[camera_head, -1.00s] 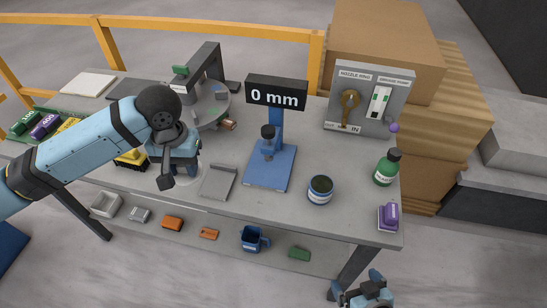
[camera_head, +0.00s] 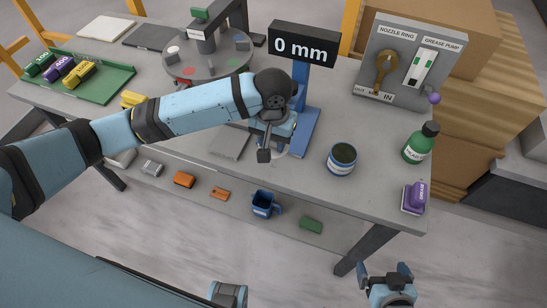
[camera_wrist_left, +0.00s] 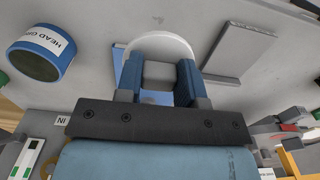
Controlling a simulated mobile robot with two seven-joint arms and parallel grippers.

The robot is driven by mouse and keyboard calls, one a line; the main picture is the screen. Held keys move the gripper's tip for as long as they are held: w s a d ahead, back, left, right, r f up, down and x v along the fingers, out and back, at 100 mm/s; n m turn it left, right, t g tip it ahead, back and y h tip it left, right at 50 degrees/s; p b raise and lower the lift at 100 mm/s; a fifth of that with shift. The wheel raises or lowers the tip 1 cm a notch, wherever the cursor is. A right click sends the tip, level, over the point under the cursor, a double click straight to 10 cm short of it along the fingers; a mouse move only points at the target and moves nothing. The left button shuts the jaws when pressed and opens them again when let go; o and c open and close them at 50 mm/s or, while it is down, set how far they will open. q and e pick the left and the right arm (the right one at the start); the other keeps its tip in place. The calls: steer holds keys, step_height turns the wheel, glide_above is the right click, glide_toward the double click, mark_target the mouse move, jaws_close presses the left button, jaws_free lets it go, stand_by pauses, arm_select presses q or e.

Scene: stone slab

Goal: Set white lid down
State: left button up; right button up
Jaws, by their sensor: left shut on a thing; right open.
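My left gripper (camera_head: 272,138) is above the table in front of the blue gauge stand (camera_head: 302,135). In the left wrist view its fingers (camera_wrist_left: 157,80) are shut on the white lid (camera_wrist_left: 160,37), whose curved white rim shows beyond the fingertips. The gripper hides the rest of the lid. In the head view the lid is mostly hidden by the gripper, so I cannot tell its height above the table. My right gripper (camera_head: 385,272) is open and empty, low in front of the table.
An open jar (camera_head: 342,158) stands right of the left gripper, with a green bottle (camera_head: 421,144) and a purple block (camera_head: 414,197) further right. A grey flat tray (camera_head: 229,143) lies to the left. The turntable (camera_head: 205,58) is behind. Bare table (camera_head: 300,176) lies in front.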

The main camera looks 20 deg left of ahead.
mark_target(273, 165)
arm_select(q)
step_height(273, 165, down, 8)
steer(key=shift+r, duration=0.1)
stand_by(0.4)
steer(key=o, duration=1)
step_height(273, 165, up, 12)
steer(key=shift+r, duration=0.1)
